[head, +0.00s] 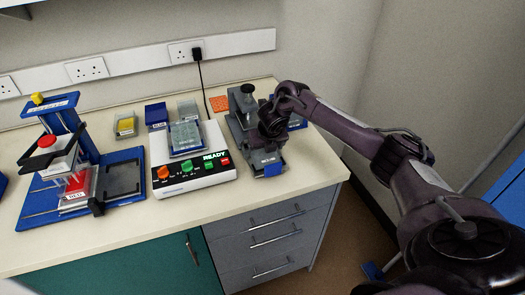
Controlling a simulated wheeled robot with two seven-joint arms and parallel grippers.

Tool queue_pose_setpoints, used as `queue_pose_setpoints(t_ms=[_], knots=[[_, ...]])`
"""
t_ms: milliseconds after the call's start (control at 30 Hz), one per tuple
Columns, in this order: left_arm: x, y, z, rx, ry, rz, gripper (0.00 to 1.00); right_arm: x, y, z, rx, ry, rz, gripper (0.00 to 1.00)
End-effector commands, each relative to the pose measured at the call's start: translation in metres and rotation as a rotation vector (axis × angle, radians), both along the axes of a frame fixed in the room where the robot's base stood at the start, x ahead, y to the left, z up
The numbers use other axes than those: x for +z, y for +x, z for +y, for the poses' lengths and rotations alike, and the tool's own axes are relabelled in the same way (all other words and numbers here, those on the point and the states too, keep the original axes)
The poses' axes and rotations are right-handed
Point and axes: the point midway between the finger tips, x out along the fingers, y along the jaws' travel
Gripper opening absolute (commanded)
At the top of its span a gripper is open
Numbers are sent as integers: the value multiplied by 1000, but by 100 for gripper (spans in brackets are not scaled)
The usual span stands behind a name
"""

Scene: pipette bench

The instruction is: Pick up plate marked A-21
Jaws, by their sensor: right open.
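No label reading A-21 can be made out in the head view. A clear multi-well plate (186,136) with a blue edge lies on top of the white instrument. A blue item (298,122) shows partly behind my right gripper, and most of it is hidden. My right gripper (270,128) is open, over the grey stand (240,128) at the right of the bench. Its fingers are dark against the stand, and I cannot tell whether they touch anything. My left gripper is not in view.
The white instrument (193,178) shows READY. A blue pipetting rig (62,150) with a red-labelled block stands at left. Small boxes, one blue (156,115), and an orange mat (219,103) lie behind. The bench front (150,217) is clear.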

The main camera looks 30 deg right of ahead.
Motion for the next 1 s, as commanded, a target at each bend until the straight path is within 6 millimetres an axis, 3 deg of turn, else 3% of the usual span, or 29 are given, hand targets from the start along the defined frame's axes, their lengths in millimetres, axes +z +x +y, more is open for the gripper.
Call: queue_pose_setpoints(t_ms=[100,433,767,1000], knots=[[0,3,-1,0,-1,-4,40,0,0,0,0,0,0,99],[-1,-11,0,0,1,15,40,0,0,0,0,0,0,56],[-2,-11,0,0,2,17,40,4,0,0,0,0,-1,55],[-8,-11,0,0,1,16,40,30,1,-1,-1,-1,-5,55]])
